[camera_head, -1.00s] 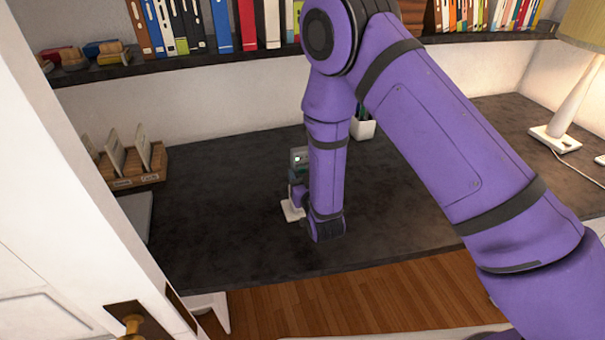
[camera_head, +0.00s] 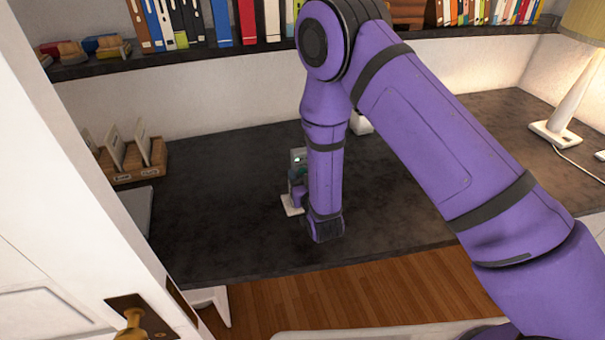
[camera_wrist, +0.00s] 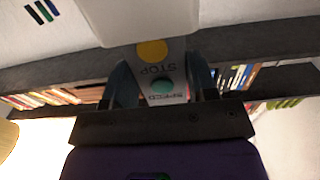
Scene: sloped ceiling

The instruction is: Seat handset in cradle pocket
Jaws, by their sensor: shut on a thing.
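My gripper (camera_wrist: 162,80) is shut on the handset (camera_wrist: 160,68), with one finger on each side of it. The handset is pale, with a yellow STOP button and a green SPEED button facing the wrist camera. A large pale body crosses the top of the wrist view; I cannot tell whether it belongs to the handset. In the head view a small grey piece (camera_head: 298,156) and a white base (camera_head: 292,205) show on the dark desk just left of my forearm. The base may be the cradle. My arm hides most of this spot, and the pocket is not visible.
The dark desk (camera_head: 220,220) is clear around the arm. A wooden card holder (camera_head: 137,173) stands at left, a lamp (camera_head: 562,115) at right, and a white pot (camera_head: 361,123) behind my arm. A shelf of books crosses the back; a white door (camera_head: 60,190) fills the left foreground.

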